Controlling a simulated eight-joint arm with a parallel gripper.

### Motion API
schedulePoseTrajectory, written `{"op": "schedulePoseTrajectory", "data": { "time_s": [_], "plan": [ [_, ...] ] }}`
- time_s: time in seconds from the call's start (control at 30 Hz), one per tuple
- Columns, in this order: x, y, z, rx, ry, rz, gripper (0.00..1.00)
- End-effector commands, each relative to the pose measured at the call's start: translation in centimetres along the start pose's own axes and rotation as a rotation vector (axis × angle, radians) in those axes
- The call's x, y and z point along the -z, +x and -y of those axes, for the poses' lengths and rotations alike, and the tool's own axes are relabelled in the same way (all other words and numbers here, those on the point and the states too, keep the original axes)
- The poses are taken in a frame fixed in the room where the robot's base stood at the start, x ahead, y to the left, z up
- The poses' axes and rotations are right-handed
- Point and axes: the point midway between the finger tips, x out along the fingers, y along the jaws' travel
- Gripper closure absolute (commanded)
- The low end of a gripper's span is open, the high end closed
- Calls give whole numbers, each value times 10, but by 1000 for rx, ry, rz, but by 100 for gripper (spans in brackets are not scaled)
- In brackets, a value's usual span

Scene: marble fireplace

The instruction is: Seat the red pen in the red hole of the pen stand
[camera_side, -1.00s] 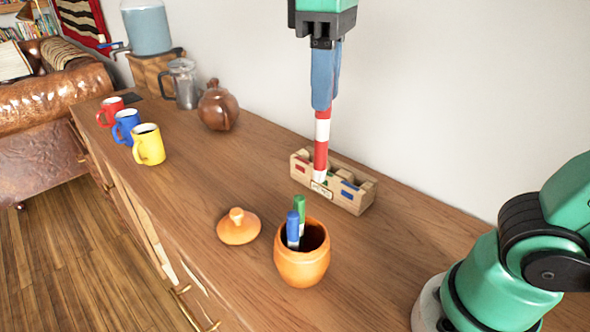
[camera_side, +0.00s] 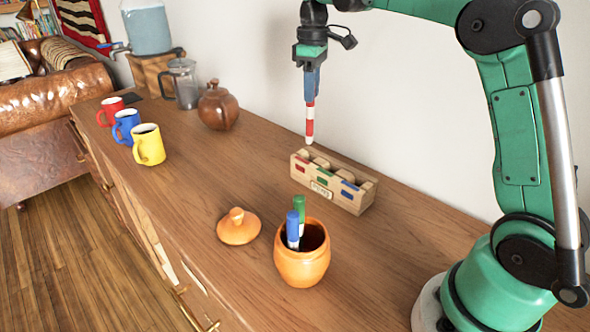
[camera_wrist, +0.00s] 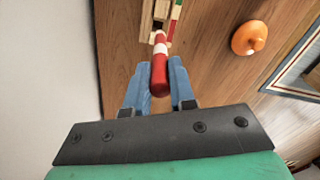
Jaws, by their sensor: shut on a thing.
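My gripper (camera_side: 310,84) is shut on the red pen (camera_side: 310,121), which has red and white bands and hangs upright, white tip down. The tip is above the left end of the wooden pen stand (camera_side: 346,196), near the wall. The stand has red, green and blue marks on its front, the red one at the left. In the wrist view the pen (camera_wrist: 160,72) points away between the blue fingers (camera_wrist: 158,86), with the stand (camera_wrist: 147,22) partly behind it. I cannot tell whether the tip is exactly over the red hole.
An orange pot (camera_side: 302,266) holds a blue pen (camera_side: 293,230) and a green pen (camera_side: 299,206). Its lid (camera_side: 238,228) lies beside it. A brown jug (camera_side: 218,108), mugs (camera_side: 149,146) and a glass press (camera_side: 184,84) stand farther left. The wall is close behind the stand.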

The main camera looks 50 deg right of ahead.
Motion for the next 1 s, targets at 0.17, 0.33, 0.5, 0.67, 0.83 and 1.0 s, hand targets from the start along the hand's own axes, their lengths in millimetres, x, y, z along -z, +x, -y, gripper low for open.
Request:
{"op": "schedulePoseTrajectory", "data": {
  "time_s": [0.17,0.33,0.5,0.67,0.83,1.0],
  "plan": [
    [-1,27,-4,0,0,0,100],
    [0,44,-4,0,0,0,100],
    [0,69,-4,0,0,0,100],
    [-1,81,-4,0,0,0,100],
    [-1,80,-4,0,0,0,100],
    [-1,84,-4,0,0,0,100]
  ]
}}
